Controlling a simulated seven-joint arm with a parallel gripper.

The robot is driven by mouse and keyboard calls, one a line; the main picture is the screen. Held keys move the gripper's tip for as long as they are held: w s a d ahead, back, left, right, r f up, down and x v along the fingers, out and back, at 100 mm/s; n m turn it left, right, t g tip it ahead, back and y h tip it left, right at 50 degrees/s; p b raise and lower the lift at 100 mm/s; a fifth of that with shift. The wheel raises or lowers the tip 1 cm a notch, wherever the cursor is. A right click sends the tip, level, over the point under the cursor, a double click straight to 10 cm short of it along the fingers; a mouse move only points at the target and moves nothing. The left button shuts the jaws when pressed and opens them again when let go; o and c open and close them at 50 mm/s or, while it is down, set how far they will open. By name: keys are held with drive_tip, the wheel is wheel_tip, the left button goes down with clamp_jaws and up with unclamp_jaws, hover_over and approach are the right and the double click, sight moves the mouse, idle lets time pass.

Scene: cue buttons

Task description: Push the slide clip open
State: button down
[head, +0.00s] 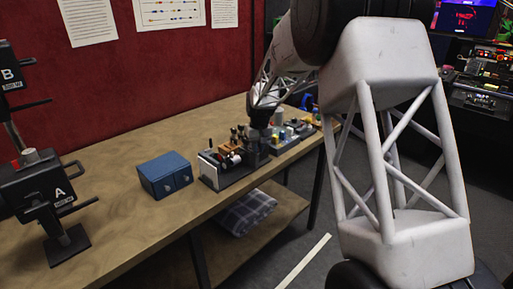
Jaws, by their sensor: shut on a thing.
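My gripper (250,138) is at the end of the arm, low over the devices on the wooden workbench (125,145). It is small and dark here, and its fingers blend with the parts around them. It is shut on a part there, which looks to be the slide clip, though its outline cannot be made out. Just left of the gripper is a dark device (238,177) with a white front plate (209,173), a brown block and a white cylinder on top. Whether the clip is open cannot be told.
A blue box (165,175) stands left of the device. Black stands marked A (60,195) and B (10,75) are at the far left. More small devices (290,135) crowd the bench on the right. A folded plaid cloth (245,212) lies on the lower shelf.

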drive_tip(key=shift+d, duration=0.1)
drive_tip(key=c, duration=1.1)
unclamp_jaws()
drive_tip(key=shift+c, duration=0.2)
drive_tip(key=shift+r, duration=0.1)
drive_tip(key=shift+d+r, duration=0.15)
drive_tip(key=shift+r, duration=3.65)
